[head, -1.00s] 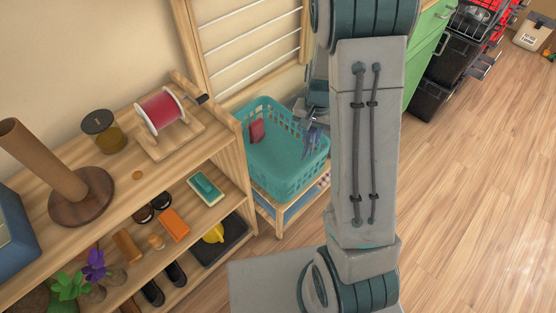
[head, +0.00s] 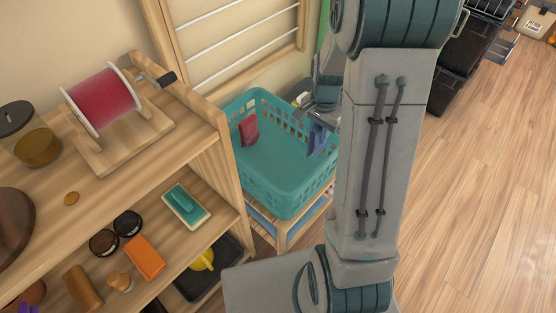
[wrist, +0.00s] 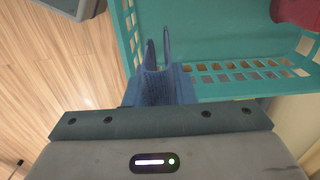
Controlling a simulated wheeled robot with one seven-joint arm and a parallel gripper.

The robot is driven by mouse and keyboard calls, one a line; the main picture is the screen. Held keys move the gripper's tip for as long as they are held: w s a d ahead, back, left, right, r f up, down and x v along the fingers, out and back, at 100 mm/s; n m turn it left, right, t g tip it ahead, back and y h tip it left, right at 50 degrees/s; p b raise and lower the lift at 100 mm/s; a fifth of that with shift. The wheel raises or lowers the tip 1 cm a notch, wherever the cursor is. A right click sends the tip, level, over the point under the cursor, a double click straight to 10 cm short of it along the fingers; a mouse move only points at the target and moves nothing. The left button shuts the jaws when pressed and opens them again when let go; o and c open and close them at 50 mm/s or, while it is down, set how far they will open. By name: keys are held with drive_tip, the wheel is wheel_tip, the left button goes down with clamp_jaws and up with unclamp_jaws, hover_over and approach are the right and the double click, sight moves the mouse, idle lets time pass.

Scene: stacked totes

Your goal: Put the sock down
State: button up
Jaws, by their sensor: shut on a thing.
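A blue sock (head: 318,138) hangs from my gripper (head: 320,118) at the right side of the teal laundry basket (head: 262,186). The sock also shows in the wrist view (wrist: 160,86), bunched in the jaws with two thin ends pointing up. My gripper (wrist: 158,60) is shut on it. The sock hangs over the basket's inside, close to the right wall; I cannot tell whether it touches the wall or the floor of the basket. My arm hides part of the basket's right side.
A red cloth (head: 248,129) lies against the basket's left wall. The basket stands on a low wooden stand (head: 284,232). A wooden shelf (head: 185,150) with a red spool (head: 102,101) and several small things is close on the left. The middle of the basket is clear.

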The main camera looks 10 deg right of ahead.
drive_tip(key=shift+w+a+f+b, duration=0.95)
drive_tip(key=shift+a+f, duration=0.6)
drive_tip(key=shift+f, duration=0.25)
drive_tip(key=shift+w+a+f+b, duration=0.9)
drive_tip(key=shift+a+f+b, duration=0.2)
drive_tip(key=shift+a+f, duration=0.6)
drive_tip(key=shift+w+a+f+b, duration=0.95)
drive_tip(key=shift+a+f, duration=0.5)
drive_tip(key=shift+f, duration=0.4)
drive_tip(key=shift+s, duration=0.1)
drive_tip(key=shift+f, duration=0.15)
drive_tip(key=o, duration=1)
drive_tip(key=shift+c, duration=0.2)
wheel_tip(320, 180, up, 12)
drive_tip(key=p, duration=0.5)
drive_tip(key=s+r+n, duration=0.4)
drive_tip(key=s+n, duration=0.1)
drive_tip(key=s, duration=0.5)
drive_tip(key=s+r+n+t, duration=0.1)
drive_tip(key=s+r+n, duration=0.4)
drive_tip(key=s, duration=0.5)
drive_tip(key=shift+s+a+n, duration=0.2)
drive_tip(key=shift+a+n, duration=0.05)
drive_tip(key=shift+n, duration=0.45)
